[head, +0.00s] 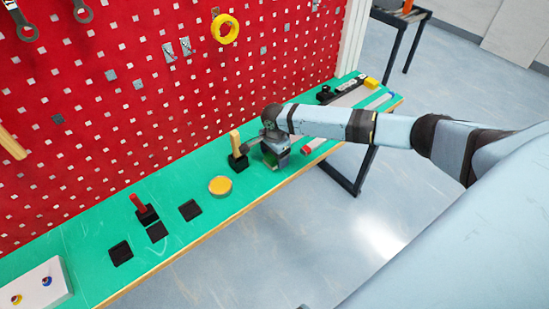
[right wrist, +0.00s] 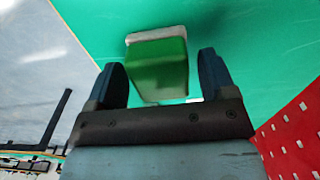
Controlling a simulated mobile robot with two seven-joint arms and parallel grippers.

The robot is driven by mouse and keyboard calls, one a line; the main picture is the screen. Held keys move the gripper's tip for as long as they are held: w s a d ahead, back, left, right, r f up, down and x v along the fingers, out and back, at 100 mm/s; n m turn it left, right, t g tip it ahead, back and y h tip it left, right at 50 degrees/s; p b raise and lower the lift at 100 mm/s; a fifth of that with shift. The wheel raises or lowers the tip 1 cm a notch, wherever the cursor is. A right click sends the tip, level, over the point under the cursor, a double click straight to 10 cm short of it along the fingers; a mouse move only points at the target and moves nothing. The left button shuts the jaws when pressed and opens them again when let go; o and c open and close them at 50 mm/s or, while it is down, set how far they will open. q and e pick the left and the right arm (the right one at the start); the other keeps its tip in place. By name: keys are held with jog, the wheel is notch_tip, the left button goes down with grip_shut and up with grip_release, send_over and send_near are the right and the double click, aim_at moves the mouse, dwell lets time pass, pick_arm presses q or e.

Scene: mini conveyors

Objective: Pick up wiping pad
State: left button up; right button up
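The wiping pad (right wrist: 158,72), a green block with a whitish layer along its far edge, shows in the right wrist view. It is between the two fingers of my right gripper (right wrist: 165,82). The fingers are apart, with a small gap visible on each side of the pad. In the head view my right gripper (head: 277,160) is low over the green bench top, and it mostly hides the pad. My left gripper is in neither view.
On the green bench (head: 100,220), a black block with a yellow-orange handle (head: 236,143) stands just left of my gripper. A round yellow-topped disc (head: 220,185) and black square pieces (head: 190,210) lie nearer. A red pegboard (head: 120,100) rises behind.

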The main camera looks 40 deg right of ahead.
jog(key=c, duration=0.8)
notch_tip(320, 180, up, 20)
jog(key=shift+r+p, duration=0.1)
jog(key=shift+p, duration=0.4)
